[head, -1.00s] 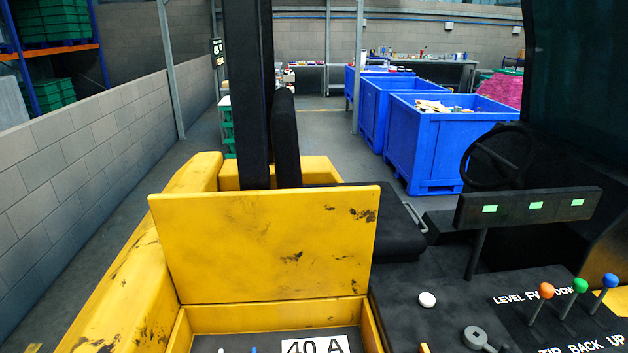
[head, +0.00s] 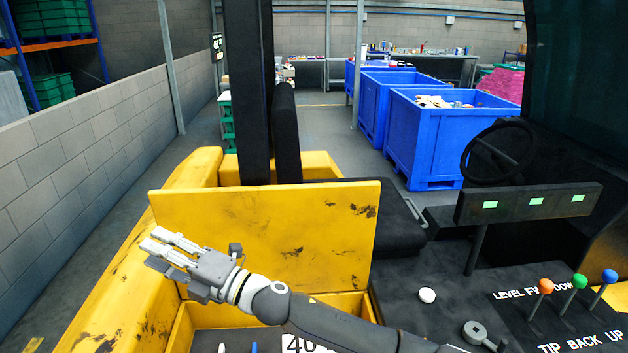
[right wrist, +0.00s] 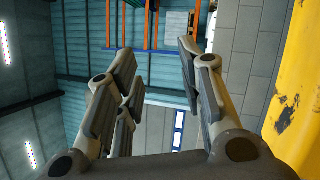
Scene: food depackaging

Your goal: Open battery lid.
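The yellow battery lid (head: 290,225) stands upright behind the yellow battery compartment (head: 362,308), which is open at the top. A "40 A" label (head: 300,345) shows at the bottom of the compartment, partly hidden by my right arm. My right gripper (head: 152,250) is in front of the lid's left edge, pointing left. In the right wrist view its fingers (right wrist: 160,62) are spread with nothing between them. A scuffed yellow surface (right wrist: 297,95) is beside it there, apart from the fingers. My left gripper is not in view.
A white knob (head: 427,295), coloured levers (head: 579,283) and a steering wheel (head: 498,155) are on the right. The black seat (head: 395,215) is behind the lid. A grey block wall (head: 80,160) runs along the left. Blue bins (head: 430,150) stand farther back.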

